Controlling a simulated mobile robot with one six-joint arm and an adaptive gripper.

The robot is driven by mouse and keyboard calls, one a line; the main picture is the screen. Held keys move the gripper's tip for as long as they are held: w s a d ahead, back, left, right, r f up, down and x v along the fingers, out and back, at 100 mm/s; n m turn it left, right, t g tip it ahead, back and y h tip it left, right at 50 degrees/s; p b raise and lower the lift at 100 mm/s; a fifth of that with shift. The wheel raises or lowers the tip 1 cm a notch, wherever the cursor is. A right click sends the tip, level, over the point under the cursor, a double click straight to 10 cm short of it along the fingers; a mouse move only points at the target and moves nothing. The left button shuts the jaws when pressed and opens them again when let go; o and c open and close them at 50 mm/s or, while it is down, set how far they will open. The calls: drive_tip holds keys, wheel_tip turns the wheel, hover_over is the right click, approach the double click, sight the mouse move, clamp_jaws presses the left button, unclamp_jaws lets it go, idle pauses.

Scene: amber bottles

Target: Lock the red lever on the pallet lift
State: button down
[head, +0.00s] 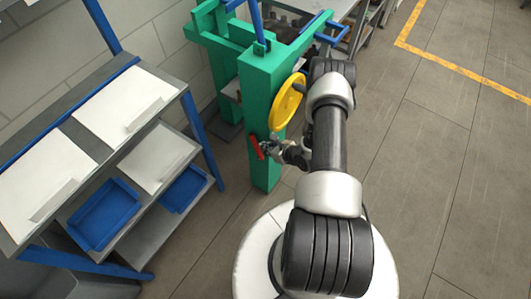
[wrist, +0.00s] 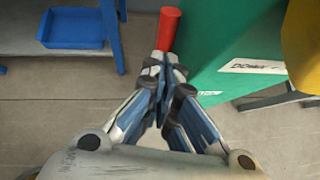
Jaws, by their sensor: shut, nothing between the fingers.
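The red lever (head: 256,147) is on the front of the green pallet lift (head: 264,100), below the yellow handwheel (head: 288,102). In the wrist view the red lever (wrist: 168,28) points up, just beyond my fingertips. My gripper (head: 272,148) is at the lever's right side in the head view. In the wrist view my gripper (wrist: 162,62) is shut with its fingers together, and its tips overlap the lever's lower end. I cannot tell whether they touch it. The lever's lower end and its pivot are hidden behind the fingers.
A shelf rack (head: 187,100) with blue trays (head: 104,214) stands left of the lift. White labels show on the green post in the wrist view, one reading partly "DOWN" (wrist: 252,66). Open floor (head: 430,170) lies to the right.

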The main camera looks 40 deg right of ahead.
drive_tip(key=s+r+p, duration=0.3)
drive_tip(key=s+r, duration=0.1)
drive_tip(key=r, duration=0.5)
drive_tip(key=shift+s, duration=0.15)
drive_tip(key=shift+s+f, duration=0.1)
